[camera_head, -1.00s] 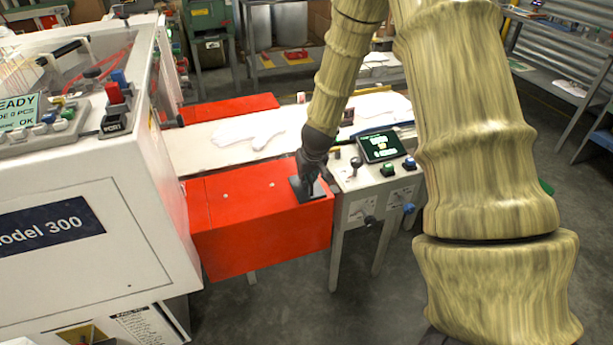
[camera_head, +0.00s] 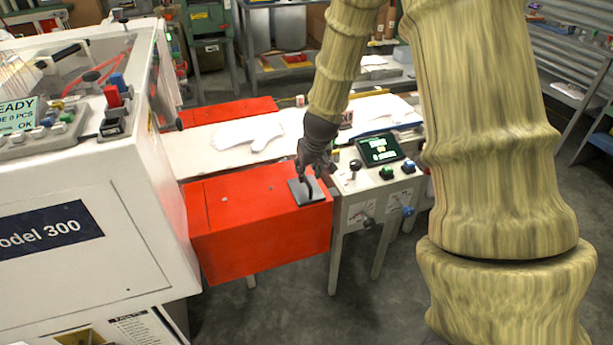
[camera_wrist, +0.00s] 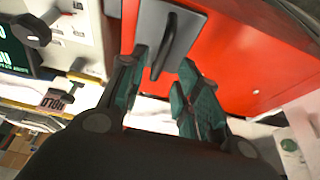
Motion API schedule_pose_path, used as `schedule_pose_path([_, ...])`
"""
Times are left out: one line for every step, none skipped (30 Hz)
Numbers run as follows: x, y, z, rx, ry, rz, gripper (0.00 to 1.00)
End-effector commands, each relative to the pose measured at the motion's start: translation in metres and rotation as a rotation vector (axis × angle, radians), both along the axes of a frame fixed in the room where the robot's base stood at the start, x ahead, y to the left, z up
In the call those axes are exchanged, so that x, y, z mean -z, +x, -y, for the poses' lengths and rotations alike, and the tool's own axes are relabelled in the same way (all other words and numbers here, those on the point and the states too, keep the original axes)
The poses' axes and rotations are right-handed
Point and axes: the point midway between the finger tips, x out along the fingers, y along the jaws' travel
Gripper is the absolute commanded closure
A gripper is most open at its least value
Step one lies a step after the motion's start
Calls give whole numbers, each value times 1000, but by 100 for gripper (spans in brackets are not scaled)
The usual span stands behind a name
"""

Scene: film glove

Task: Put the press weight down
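The press weight (camera_head: 306,191) is a grey flat plate with a dark upright handle. It rests on the right end of the red cover (camera_head: 255,225). In the wrist view the press weight (camera_wrist: 170,35) lies flat on the red surface, its handle just ahead of the fingertips. My gripper (camera_head: 308,175) is beside the weight's handle in the head view. In the wrist view my gripper (camera_wrist: 165,75) has its two green-padded fingers apart, with a gap between them and nothing held.
A white machine (camera_head: 80,190) stands at the left. A white glove (camera_head: 250,133) lies on the pale bed behind the red cover. A control panel with a screen (camera_head: 380,147), buttons and knobs borders the right end. The red cover is otherwise clear.

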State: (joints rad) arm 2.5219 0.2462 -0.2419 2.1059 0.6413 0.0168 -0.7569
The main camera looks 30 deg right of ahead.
Motion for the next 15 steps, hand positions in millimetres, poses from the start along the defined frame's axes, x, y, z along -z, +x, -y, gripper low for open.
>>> schedule_pose_path([-9,-2,-1,-1,-2,3,67])
schedule_pose_path([-13,-4,-1,-1,-2,3,67])
schedule_pose_path([-18,-6,-2,-3,-2,2,67])
schedule_pose_path([-22,-8,-3,-3,-2,2,67])
schedule_pose_path([-26,-10,-3,-1,-2,2,67])
schedule_pose_path([-31,-12,-3,0,-3,2,67])
schedule_pose_path([-35,-13,-3,-1,-2,3,67])
schedule_pose_path([-38,-14,-4,-1,-2,2,67])
schedule_pose_path([-42,-16,-4,-1,-1,2,67])
schedule_pose_path([-44,-17,-4,-1,-1,2,67])
schedule_pose_path([-47,-18,-5,-2,-1,2,67])
schedule_pose_path([-49,-19,-5,-2,-1,1,67])
schedule_pose_path([-51,-20,-5,-2,-1,1,67])
schedule_pose_path([-52,-21,-5,-2,-1,0,67])
schedule_pose_path([-53,-22,-6,-2,-1,0,67])
